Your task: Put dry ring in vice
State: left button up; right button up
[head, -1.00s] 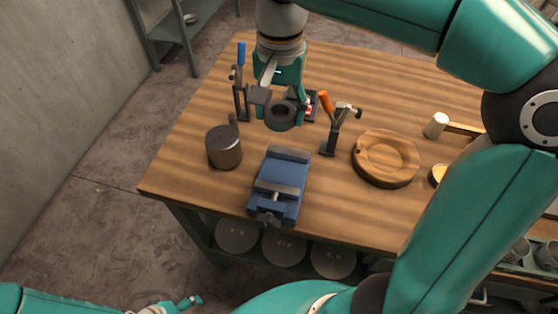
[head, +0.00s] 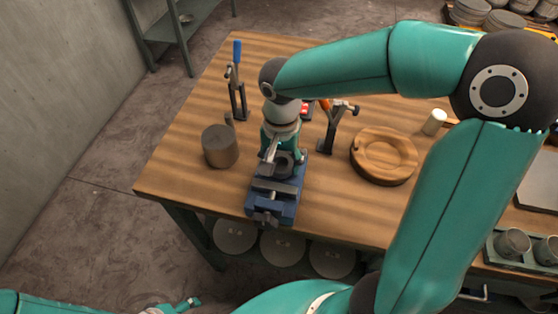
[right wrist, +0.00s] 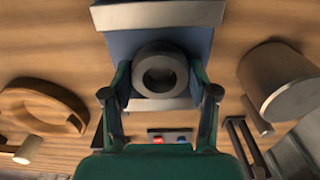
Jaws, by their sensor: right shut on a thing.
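The dry ring, a thick grey ring (right wrist: 160,51), is held between the two fingers of my right gripper (right wrist: 160,85). In the head view my right gripper (head: 284,160) is over the back part of the blue vice (head: 284,210). The vice also shows behind the ring in the right wrist view (right wrist: 203,45), with a grey jaw (right wrist: 155,15) beyond the ring. The gripper and ring hide part of the vice. I cannot tell whether the ring touches it. My left gripper (head: 187,304) is small at the bottom left, away from the table; its opening is unclear.
A dark cylinder (head: 220,148) stands left of the vice. A blue-handled clamp (head: 237,85) and an orange-handled clamp (head: 333,128) stand behind it on either side. A round wooden form (head: 384,157) and a mallet (head: 434,121) lie right. The table's front edge is close to the vice.

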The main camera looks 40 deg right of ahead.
aim_at(281, 165)
jog(key=shift+f, duration=0.2)
jog(key=o, duration=1.4)
jog(key=shift+o, duration=0.2)
jog(key=shift+r, duration=0.1)
notch_tip(281, 165, up, 12)
